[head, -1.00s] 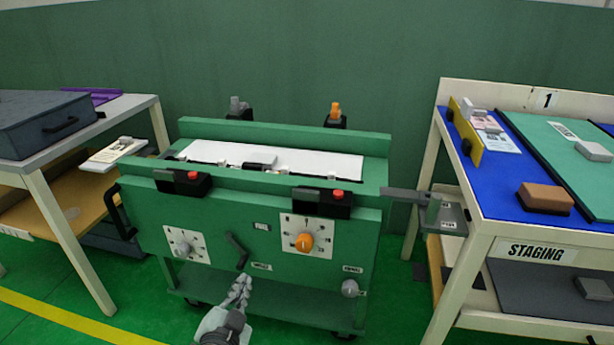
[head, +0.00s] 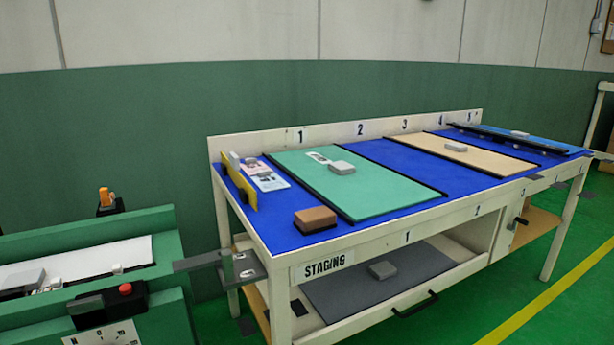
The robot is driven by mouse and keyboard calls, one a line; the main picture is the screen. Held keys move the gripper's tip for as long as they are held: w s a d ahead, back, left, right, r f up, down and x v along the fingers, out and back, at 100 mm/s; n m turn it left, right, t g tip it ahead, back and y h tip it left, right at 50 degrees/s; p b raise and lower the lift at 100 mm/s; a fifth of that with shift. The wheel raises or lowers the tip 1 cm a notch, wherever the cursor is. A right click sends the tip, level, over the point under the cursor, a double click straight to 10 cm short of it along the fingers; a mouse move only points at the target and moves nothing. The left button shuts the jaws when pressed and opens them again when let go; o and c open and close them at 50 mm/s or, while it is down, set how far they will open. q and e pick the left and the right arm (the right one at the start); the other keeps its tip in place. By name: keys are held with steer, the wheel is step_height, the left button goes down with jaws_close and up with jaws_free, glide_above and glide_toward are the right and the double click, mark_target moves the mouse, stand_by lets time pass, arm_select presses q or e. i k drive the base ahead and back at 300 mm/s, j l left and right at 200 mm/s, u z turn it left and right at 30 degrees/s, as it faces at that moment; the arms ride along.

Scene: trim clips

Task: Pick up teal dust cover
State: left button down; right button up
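The teal dust cover (head: 365,192) appears as a flat teal panel lying on the blue top of the staging table (head: 217,147), near the slots marked 1 and 2. It has a grey block handle (head: 341,168) and a small white label (head: 318,157) on top. A dark strip runs along its right edge. Neither of my grippers shows in the head view now, so nothing is seen touching the cover.
A brown block (head: 315,219) and a yellow upright plate (head: 238,185) sit left of the cover. A tan panel (head: 470,158) and a blue panel (head: 525,139) lie right of it. A green machine (head: 160,240) stands left, with floor between the legs.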

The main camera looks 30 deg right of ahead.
mark_target(362, 189)
steer(key=k+l+z, duration=0.1)
steer(key=l, duration=0.3)
steer(key=k+l, duration=0.2)
steer(key=l, duration=0.2)
steer(key=k+l+z, duration=0.15)
steer(key=l, duration=0.3)
steer(key=k+l, duration=0.1)
steer(key=l, duration=0.3)
steer(key=z, duration=0.05)
